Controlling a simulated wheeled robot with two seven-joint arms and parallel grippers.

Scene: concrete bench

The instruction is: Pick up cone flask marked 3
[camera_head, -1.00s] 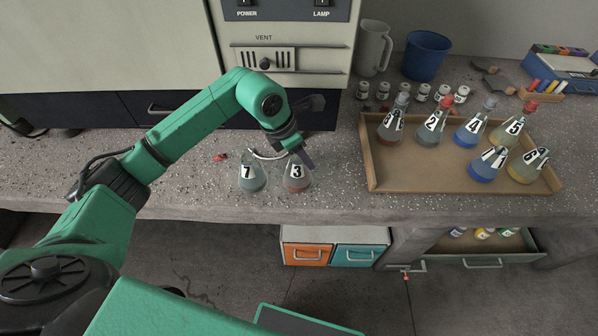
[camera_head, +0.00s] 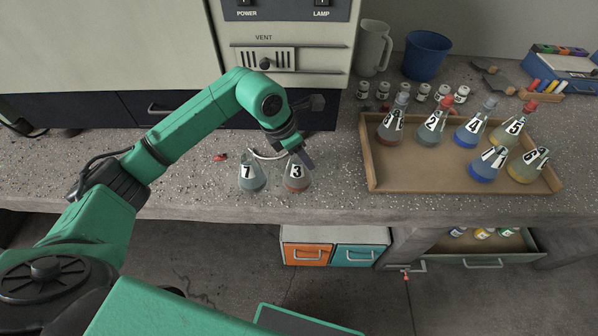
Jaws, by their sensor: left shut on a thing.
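The cone flask marked 3 (camera_head: 296,181) stands upright on the bench and holds a reddish-brown liquid. My left gripper (camera_head: 299,156) is shut on the upper part of this flask, and its fingers hide the neck. The flask's base appears to be on the bench top. The flask marked 7 (camera_head: 252,180) stands just to the left, close to it, with bluish-grey liquid. My right gripper is not in view.
A tan tray (camera_head: 410,180) to the right holds several numbered flasks. Small jars (camera_head: 422,92), a grey jug (camera_head: 372,48) and a blue bin (camera_head: 427,56) stand behind it. A cream machine (camera_head: 290,85) rises behind my left gripper. A small red object (camera_head: 220,157) lies left of flask 7.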

